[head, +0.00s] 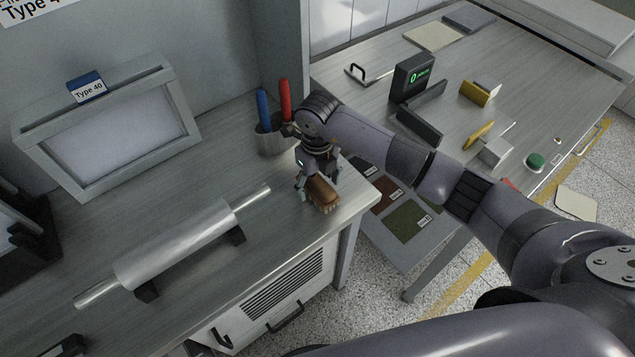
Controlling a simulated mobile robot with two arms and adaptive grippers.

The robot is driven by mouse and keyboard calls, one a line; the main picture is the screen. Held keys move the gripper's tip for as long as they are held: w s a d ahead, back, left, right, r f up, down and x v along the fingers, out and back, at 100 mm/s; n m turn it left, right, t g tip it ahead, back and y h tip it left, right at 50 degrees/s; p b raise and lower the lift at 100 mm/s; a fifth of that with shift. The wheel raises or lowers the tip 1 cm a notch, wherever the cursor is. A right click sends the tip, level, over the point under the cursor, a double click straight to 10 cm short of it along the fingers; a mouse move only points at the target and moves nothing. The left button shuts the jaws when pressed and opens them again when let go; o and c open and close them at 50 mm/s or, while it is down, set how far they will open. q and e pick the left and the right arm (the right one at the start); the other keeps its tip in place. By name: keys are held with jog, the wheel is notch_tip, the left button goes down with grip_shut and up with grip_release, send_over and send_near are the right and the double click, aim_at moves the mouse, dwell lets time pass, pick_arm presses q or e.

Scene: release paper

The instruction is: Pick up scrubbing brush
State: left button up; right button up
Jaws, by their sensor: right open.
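The scrubbing brush (323,194) has a brown wooden back and pale bristles. It lies on the left metal bench near the bench's right corner. My right gripper (313,187) points down over the brush, with its fingers open around or just above the far end of it. Whether the fingers touch the brush cannot be told. The far end of the brush is partly hidden by the gripper. My left gripper is not in view.
A metal cup (270,138) with blue-handled and red-handled tools stands just behind the gripper. A metal roller (175,245) rests on supports to the left. A framed screen (115,125) stands behind. The right table (520,95) holds several parts.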

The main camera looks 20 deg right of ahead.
jog(key=shift+f, duration=0.8)
jog(key=shift+c, duration=0.3)
jog(key=c, duration=1.3)
jog(key=shift+r, duration=0.1)
notch_tip(320, 180, up, 14)
jog(key=b, duration=0.3)
notch_tip(320, 180, up, 4)
jog(key=r, duration=0.1)
send_over(317, 180)
jog(key=shift+s+r, duration=0.15)
jog(key=shift+r, duration=0.3)
